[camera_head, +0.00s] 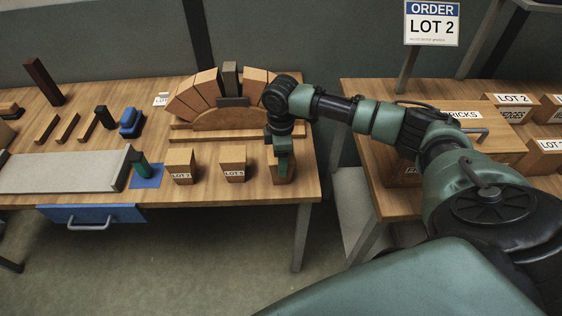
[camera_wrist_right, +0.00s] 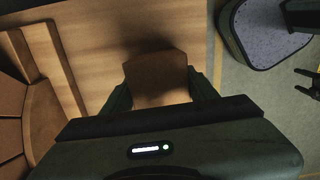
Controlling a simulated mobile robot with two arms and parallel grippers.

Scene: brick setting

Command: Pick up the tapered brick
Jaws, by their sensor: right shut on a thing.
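The tapered brick (camera_head: 291,174) is a small brown wooden block at the right front corner of the table, partly hidden behind my right gripper (camera_head: 283,160). In the right wrist view the brick (camera_wrist_right: 157,72) lies between the two fingers of my right gripper (camera_wrist_right: 160,92), which is shut on it from both sides. I cannot tell whether the brick touches the tabletop. Two similar blocks with lot labels, one (camera_head: 180,164) and another (camera_head: 232,161), stand to its left. My left gripper is not in view.
A brick arch on a wooden base (camera_head: 195,133) stands just behind. A grey slab (camera_head: 60,173), a blue mat (camera_head: 148,177) and several loose bars are on the left. A second table (camera_head: 362,112) with labelled boxes stands on the right, across a gap.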

